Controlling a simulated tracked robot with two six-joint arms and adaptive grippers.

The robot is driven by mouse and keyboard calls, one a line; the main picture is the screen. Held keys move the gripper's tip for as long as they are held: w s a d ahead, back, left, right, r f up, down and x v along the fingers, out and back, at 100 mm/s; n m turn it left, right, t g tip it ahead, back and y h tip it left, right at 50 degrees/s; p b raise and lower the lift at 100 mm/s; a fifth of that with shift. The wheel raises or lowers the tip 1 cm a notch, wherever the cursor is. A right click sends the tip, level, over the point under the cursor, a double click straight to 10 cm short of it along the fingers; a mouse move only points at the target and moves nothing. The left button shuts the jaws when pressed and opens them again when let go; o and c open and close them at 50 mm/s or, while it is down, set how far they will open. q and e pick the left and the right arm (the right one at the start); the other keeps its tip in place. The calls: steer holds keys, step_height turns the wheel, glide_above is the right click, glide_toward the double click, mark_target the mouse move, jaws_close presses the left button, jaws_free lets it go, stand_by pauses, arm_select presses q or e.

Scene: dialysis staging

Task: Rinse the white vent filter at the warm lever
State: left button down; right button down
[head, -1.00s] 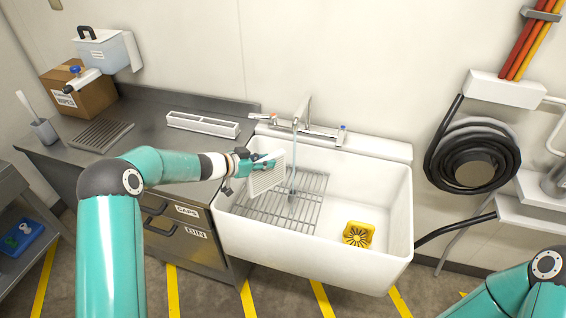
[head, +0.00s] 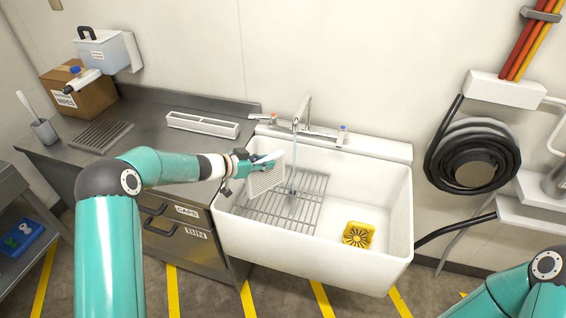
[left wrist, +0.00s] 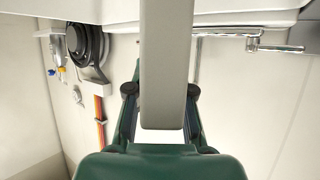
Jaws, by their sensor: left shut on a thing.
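The white vent filter (head: 266,178) is a pale ribbed panel, held tilted over the left part of the white sink (head: 390,235). My left gripper (head: 262,163) is shut on its upper edge. In the left wrist view the filter (left wrist: 166,65) shows as a pale slab between the fingers (left wrist: 163,110). The faucet (head: 301,112) stands at the sink's back, with a thin water stream (head: 294,150) falling just right of the filter. An orange-marked lever (head: 273,120) is left of the spout and a blue-marked lever (head: 342,134) right of it. My right gripper is out of view.
A wire rack (head: 300,205) lies in the sink's left half, and a yellow drain piece (head: 358,235) lies at right. A white divided tray (head: 203,124) and grooved drainer (head: 103,136) are on the steel counter (head: 150,128). A hose reel (head: 472,158) hangs at right.

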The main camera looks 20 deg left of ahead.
arm_select(q)
steer(key=shift+r, duration=0.1)
steer(key=s+a+r+p, duration=0.1)
steer(key=p, duration=0.1)
steer(key=s+a+r+p, duration=0.1)
steer(key=s+r, duration=0.1)
steer(key=shift+s+a+r+p, duration=0.1)
steer(key=shift+a+r+p, duration=0.15)
steer(key=shift+p, duration=0.15)
steer(key=shift+s+a+r+p, duration=0.25)
steer(key=shift+s+p, duration=0.05)
steer(key=shift+s, duration=0.1)
stand_by(0.4)
